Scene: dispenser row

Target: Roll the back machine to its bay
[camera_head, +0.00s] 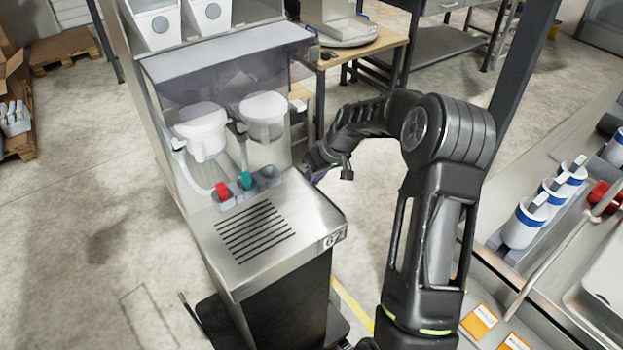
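A dispenser machine (290,238) stands on the concrete floor at left centre, on a dark cabinet (285,305) with a dark base at floor level. It has a steel drip tray, a clear hood over two white-lidded hoppers, red and teal knobs and a front label that seems to read "G2". My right arm reaches up from the bottom. Its gripper (328,168) is beside the machine's right side. The fingers are dark and partly hidden, so I cannot tell whether they touch the machine or are open. My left gripper is out of view. No bay is clearly identifiable.
A wooden table (385,42) with a scale stands behind the machine. A dark post (525,60) rises at right. A steel counter (480,210) with blue-and-white containers (525,222) runs along the right. Pallets lie at far left. The floor left of the machine (90,200) is clear.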

